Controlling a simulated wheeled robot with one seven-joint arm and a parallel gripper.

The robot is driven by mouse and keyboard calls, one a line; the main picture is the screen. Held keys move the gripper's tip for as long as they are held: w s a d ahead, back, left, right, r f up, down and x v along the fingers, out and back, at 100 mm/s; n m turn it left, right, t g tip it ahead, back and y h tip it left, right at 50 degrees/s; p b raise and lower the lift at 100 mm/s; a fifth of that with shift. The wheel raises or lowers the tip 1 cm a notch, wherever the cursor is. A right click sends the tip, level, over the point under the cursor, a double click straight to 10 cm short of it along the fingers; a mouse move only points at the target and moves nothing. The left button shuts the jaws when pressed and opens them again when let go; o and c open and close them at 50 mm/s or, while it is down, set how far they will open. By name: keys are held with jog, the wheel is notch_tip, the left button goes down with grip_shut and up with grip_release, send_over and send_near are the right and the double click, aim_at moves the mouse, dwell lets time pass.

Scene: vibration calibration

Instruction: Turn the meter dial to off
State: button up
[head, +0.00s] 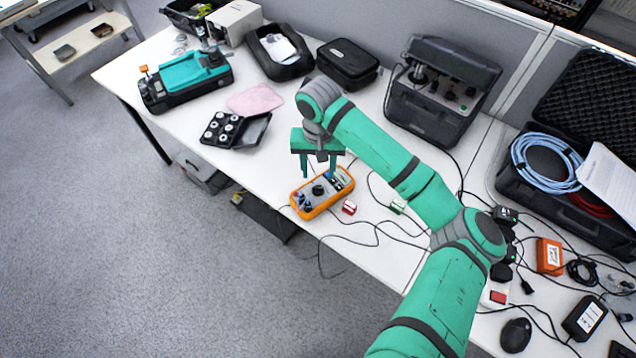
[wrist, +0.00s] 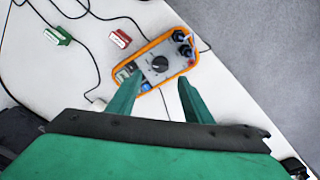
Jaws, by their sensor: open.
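The meter (head: 335,198) is a handheld instrument with an orange rim and a grey face, lying on the white table near its front edge. Its round black dial (head: 318,190) is in the middle of the face; the dial also shows in the wrist view (wrist: 160,64). The marking that the dial points at is too small to read. My green gripper (head: 318,172) is above the meter, fingers pointing down, open and empty. In the wrist view its two fingertips (wrist: 156,88) are spread, with the dial beyond the gap between them. I see no contact with the meter.
Black leads plug into the meter's end. A red connector (head: 349,208) and a green connector (head: 398,206) lie to its right, with loose cables around. A black case of round parts (head: 255,130) is to the left. The calibrator box (head: 428,112) stands behind.

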aim_at(318, 187)
notch_tip(318, 187, down, 8)
jog(key=shift+r, duration=0.25)
jog(key=c, duration=1.1)
